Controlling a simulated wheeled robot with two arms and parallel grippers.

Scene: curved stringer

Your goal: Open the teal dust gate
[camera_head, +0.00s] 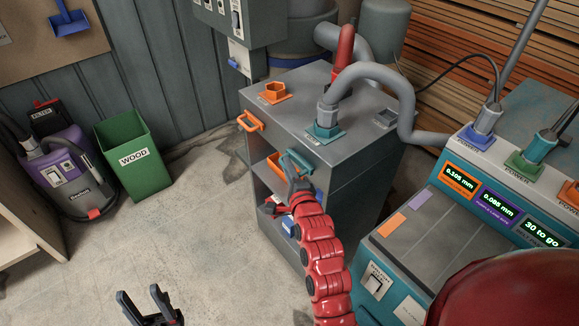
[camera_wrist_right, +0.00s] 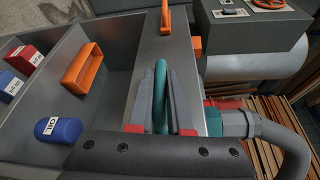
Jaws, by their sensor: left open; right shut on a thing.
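The teal dust gate has a teal handle (camera_head: 298,161) on the front of the grey cabinet, below the teal hose port (camera_head: 325,133). My right gripper (camera_head: 290,172) is at this handle. In the right wrist view, the grey fingers of my right gripper (camera_wrist_right: 161,112) are shut on the teal handle (camera_wrist_right: 160,80), one on each side of it. The gate plate itself is mostly hidden. My left gripper (camera_head: 151,300) is open and empty, low over the floor, far from the cabinet.
An orange handle (camera_head: 250,122) is on the cabinet's left part. A grey hose (camera_head: 375,72) curves over the cabinet top. A machine with displays (camera_head: 458,180) stands at right.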

